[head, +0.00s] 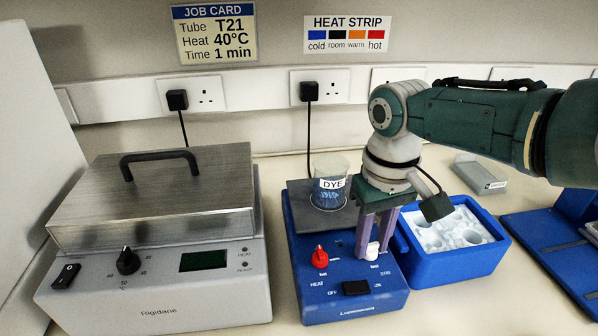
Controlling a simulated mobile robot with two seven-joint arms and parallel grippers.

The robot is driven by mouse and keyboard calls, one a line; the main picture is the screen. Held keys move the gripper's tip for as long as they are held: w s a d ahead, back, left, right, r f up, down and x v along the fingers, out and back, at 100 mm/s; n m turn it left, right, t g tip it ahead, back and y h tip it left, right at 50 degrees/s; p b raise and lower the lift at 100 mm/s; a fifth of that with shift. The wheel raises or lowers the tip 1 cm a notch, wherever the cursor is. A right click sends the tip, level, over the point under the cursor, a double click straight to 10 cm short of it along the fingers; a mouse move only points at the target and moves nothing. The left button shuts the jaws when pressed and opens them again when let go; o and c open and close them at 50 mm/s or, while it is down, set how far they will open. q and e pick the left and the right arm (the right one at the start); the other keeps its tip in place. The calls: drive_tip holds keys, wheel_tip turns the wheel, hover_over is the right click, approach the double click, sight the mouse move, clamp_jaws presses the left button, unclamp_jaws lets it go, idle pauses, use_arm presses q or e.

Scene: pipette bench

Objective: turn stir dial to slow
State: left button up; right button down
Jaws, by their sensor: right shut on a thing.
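The blue stirrer hotplate (345,296) stands mid-bench. Its white stir dial (373,250) is at the right of the front panel, beside the STIR label, partly hidden by my right gripper (374,250). The right gripper points down from above, its purple fingers shut on the stir dial. Which way the dial points cannot be made out. A red heat dial (320,257) sits at the panel's left. A black on/off switch (356,287) is at the front. A beaker labelled DYE (330,184) stands on the dark top plate (299,197). My left gripper is not in view.
A grey heater block (152,195) with a black handle stands at the left. A blue ice box (454,262) is close to the right of the hotplate. A clear tray (480,172) lies behind it, and a blue rack (560,243) is at the far right.

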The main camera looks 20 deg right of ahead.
drive_tip(key=shift+m, duration=0.9)
drive_tip(key=c, duration=0.6)
unclamp_jaws()
drive_tip(key=shift+r, duration=0.1)
